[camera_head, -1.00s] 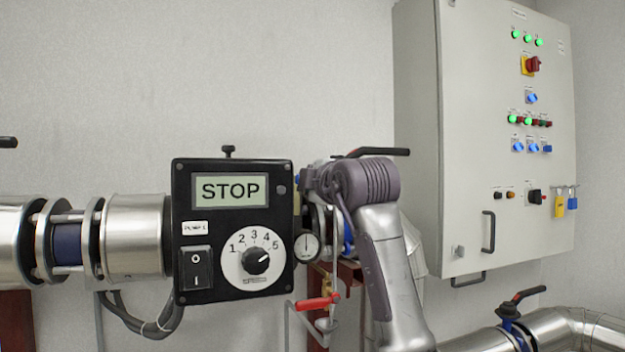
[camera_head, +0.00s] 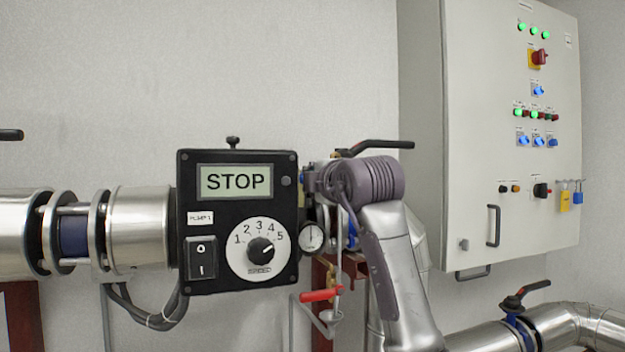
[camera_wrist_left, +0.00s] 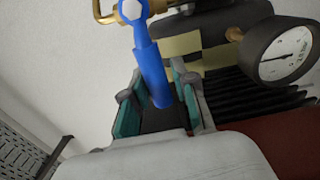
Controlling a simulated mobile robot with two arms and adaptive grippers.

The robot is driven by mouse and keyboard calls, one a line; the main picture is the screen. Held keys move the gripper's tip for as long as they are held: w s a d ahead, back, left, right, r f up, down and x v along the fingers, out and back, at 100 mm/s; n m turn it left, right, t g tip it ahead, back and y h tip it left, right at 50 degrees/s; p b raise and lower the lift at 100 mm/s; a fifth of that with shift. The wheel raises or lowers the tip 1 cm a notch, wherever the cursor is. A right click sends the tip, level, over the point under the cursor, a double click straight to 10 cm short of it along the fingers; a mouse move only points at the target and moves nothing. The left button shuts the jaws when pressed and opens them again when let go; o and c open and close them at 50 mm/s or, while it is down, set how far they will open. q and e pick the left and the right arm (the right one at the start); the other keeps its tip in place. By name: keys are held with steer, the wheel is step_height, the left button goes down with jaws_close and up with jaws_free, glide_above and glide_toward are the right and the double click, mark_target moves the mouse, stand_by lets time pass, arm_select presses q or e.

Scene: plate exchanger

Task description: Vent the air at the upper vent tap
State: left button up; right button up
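The upper vent tap is brass (camera_wrist_left: 104,12) with a blue lever (camera_wrist_left: 152,70) in the left wrist view. The lever's free end lies between the teal-padded fingers of my left gripper (camera_wrist_left: 158,104). The fingers stand apart, with narrow gaps seeming to show beside the lever, so I see no firm grip. In the head view my left wrist reaches in beside the pump control box (camera_head: 238,222); the fingertips and most of the tap are hidden there. My right gripper is not in view.
A pressure gauge (camera_head: 313,237) sits just below my wrist; it also shows in the left wrist view (camera_wrist_left: 286,54). A red-handled tap (camera_head: 320,295) is lower down. A black lever (camera_head: 378,147) is above my wrist. The grey control cabinet (camera_head: 500,130) stands to the right.

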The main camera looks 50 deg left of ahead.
arm_select(q)
steer(key=shift+o, duration=1.1)
steer(key=shift+d, duration=0.15)
steer(key=v, duration=1.1)
steer(key=shift+s+d, duration=0.15)
steer(key=shift+d, duration=0.25)
